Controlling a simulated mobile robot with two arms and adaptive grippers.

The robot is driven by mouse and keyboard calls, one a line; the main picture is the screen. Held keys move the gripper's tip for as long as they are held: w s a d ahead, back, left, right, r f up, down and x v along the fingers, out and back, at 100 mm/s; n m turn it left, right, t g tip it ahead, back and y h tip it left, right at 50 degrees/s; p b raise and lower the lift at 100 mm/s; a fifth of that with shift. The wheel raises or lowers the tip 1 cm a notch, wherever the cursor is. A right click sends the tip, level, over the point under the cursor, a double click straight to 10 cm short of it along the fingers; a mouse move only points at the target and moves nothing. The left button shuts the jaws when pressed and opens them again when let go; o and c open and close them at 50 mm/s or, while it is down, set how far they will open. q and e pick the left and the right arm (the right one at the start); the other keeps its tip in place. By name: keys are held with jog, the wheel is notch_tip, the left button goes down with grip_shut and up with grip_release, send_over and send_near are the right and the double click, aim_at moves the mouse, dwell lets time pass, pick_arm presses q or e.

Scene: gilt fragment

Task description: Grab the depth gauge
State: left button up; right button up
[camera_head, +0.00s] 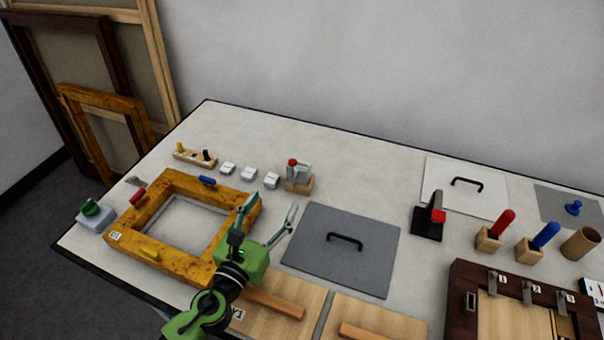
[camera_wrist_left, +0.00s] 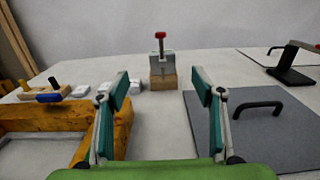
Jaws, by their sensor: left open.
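The depth gauge appears to be the grey metal piece with a red knob (camera_head: 301,170), standing upright in a small wooden block (camera_head: 299,185) behind the grey mat. In the left wrist view the gauge (camera_wrist_left: 159,62) stands straight ahead, between and beyond the fingers. My left gripper (camera_head: 271,210) is open and empty, over the table between the gilt frame and the grey mat. Its two teal-padded fingers (camera_wrist_left: 160,88) are spread in the wrist view and stay short of the gauge. My right gripper is not in view.
The gilt frame (camera_head: 176,178) lies left of my gripper. The grey mat (camera_head: 377,256) with a black handle lies right. Several white blocks (camera_head: 249,174) stand left of the gauge. A black stand with a red part (camera_head: 430,222) is farther right. The table behind the gauge is clear.

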aim_at(290, 179)
pick_arm(q)
jog(key=x, duration=0.5)
jog(key=f+x, duration=0.1)
jog(key=x, duration=0.2)
jog(key=shift+w+d+f, duration=0.1)
jog(key=shift+w+d, duration=0.1)
jog(key=shift+w, duration=0.1)
jog(key=shift+x, duration=3.15)
jog(key=shift+s+d, duration=0.1)
jog(key=shift+s, duration=0.05)
jog(key=c, duration=1.3)
